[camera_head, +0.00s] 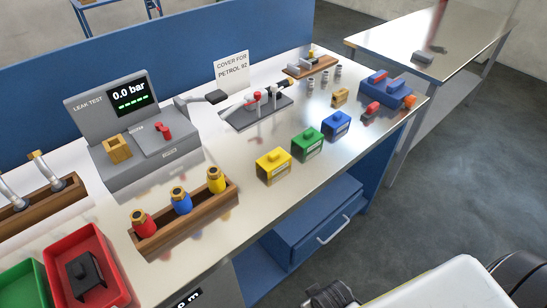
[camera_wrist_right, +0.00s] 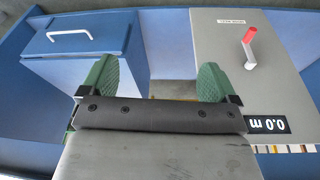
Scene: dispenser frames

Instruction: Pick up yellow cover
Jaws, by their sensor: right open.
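The yellow cover (camera_head: 273,166) is a small block-shaped piece with a knob on top and a pale label on its front. It sits upright on the bench top near the front edge, left of the green cover (camera_head: 307,143) and the blue cover (camera_head: 336,124). Nothing touches it. My right gripper (camera_wrist_right: 156,82) is open, with its two green fingers apart and nothing between them. In the right wrist view it faces the bench's blue drawer unit and a grey box, and the yellow cover does not show there. My left gripper is not in view.
A wooden rack (camera_head: 187,222) with red, blue and yellow capped pieces stands left of the covers. The grey leak tester (camera_head: 150,150) is behind it. A red bin (camera_head: 112,270) is at the lower left. A grey box with a red-handled crank (camera_wrist_right: 249,45) is near my right gripper.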

